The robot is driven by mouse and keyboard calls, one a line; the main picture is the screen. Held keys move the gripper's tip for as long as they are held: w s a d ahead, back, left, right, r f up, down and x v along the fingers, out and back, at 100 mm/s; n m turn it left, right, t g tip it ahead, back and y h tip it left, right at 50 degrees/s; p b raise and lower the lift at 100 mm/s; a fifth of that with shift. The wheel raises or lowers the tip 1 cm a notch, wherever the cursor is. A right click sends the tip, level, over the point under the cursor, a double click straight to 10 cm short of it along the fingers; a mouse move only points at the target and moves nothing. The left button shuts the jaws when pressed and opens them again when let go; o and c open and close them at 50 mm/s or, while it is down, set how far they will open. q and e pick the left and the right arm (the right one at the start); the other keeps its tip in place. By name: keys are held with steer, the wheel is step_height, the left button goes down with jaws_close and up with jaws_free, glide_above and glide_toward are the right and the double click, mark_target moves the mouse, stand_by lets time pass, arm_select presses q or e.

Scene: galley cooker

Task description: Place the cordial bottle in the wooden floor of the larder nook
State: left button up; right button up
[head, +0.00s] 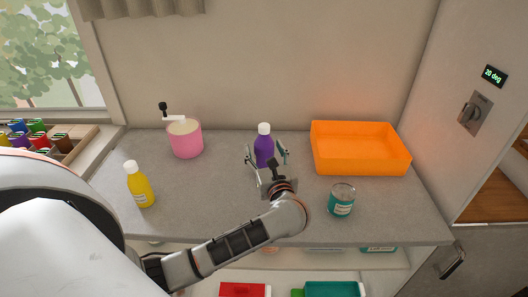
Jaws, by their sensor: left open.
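A purple bottle (264,147) with a white cap stands upright on the grey worktop, and it looks like the cordial bottle. My left gripper (267,155) is open at it, with one finger on each side of the bottle; I cannot tell whether they touch it. The bottle's lower part is partly hidden by the gripper. A wooden floor (494,207) shows inside an opening at the right edge, likely the larder nook; most of it is out of view. My right gripper is not in view.
An orange tray (361,168) stands right of the bottle, with a teal-labelled glass jar (341,200) in front. A pink pot (185,140) and a yellow bottle (140,186) stand to the left. A tall panel (450,100) borders the worktop at right.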

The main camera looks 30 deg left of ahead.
arm_select(q)
steer(key=shift+w+a, duration=0.15)
steer(key=shift+w, duration=0.05)
steer(key=c, duration=1.5)
steer(key=shift+c, duration=0.6)
steer(key=shift+r, duration=0.15)
